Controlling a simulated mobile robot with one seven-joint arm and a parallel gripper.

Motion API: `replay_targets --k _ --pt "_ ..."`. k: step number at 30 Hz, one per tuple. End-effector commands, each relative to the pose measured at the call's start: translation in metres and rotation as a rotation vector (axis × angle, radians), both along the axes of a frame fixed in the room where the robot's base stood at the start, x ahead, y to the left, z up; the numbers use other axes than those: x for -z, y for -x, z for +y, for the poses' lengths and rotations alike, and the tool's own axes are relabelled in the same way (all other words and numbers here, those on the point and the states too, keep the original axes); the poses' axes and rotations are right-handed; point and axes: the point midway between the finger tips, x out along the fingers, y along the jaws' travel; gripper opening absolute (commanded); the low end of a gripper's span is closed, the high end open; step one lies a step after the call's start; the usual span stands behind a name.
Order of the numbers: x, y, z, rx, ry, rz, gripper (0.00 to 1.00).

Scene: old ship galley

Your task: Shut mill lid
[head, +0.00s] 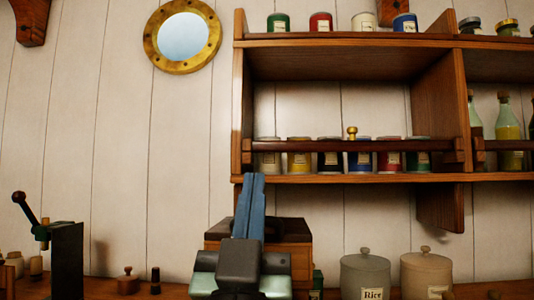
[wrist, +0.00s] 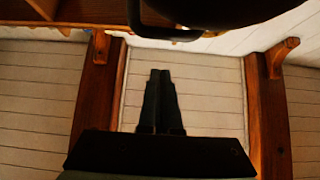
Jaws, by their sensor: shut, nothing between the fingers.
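My gripper (head: 253,182) points upward in the middle of the head view, its two blue fingers together and empty. Its shut fingers (wrist: 161,76) also show in the wrist view, against pale wall boards. Behind the gripper in the head view stands a brown wooden box (head: 297,246) with a darker top; my gripper hides much of it. It may be the mill, but I cannot tell. At the far left a dark crank with a round knob (head: 19,198) and a green fitting rises behind a dark upright panel (head: 66,262). No mill lid can be made out for certain.
A wooden shelf (head: 340,42) with tins, jars and bottles hangs behind and right of the gripper. A rice canister (head: 365,272) and another lidded canister (head: 426,275) stand at lower right. A small wooden lidded pot (head: 128,281) stands left. The wall below the brass porthole (head: 182,36) is clear.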

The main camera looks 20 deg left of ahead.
Motion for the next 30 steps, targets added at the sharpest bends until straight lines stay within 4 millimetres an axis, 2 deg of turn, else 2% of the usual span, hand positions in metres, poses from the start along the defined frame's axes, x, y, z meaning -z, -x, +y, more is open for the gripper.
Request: replay_targets --k 1,15,30 --pt "0.026 -0.015 0.005 -0.001 0.015 0.041 0.0" --pt "0.037 -0.009 0.004 -0.002 0.009 0.023 0.0" --pt "0.039 -0.01 0.004 -0.002 0.009 0.025 0.0"
